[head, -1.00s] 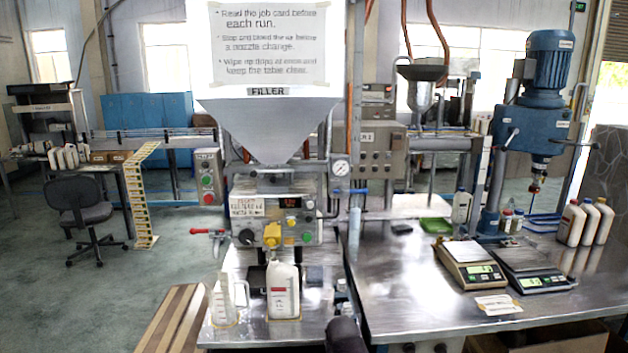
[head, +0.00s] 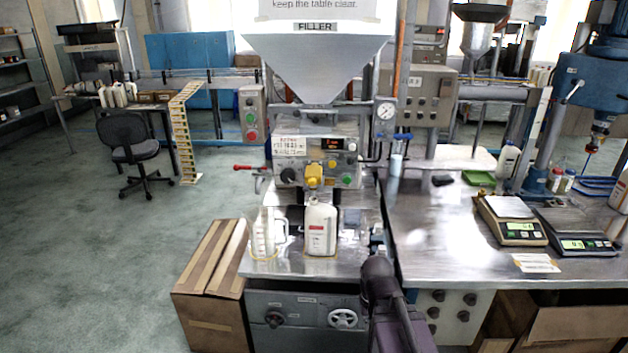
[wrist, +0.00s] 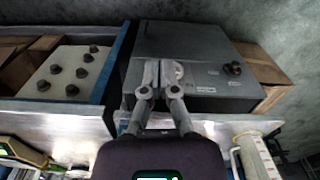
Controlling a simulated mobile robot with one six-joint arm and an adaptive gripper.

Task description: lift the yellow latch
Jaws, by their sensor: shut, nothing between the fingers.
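The yellow latch (head: 314,176) is on the front of the filler's control panel (head: 318,160), in the middle of the head view. A white bottle (head: 320,228) with a red label stands upright below it on the metal table. My gripper (wrist: 160,76) is shut and empty in the wrist view, in front of the filler's lower cabinet (wrist: 195,60). The latch does not show in the wrist view, so my gripper is apart from it. In the head view my dark arm is at the bottom, and the fingertips cannot be made out there.
Two scales (head: 510,220) sit on the right bench. A cardboard box (head: 215,285) stands at the lower left. A red-handled valve (head: 250,169) sticks out left of the panel. The bench front is mostly bare.

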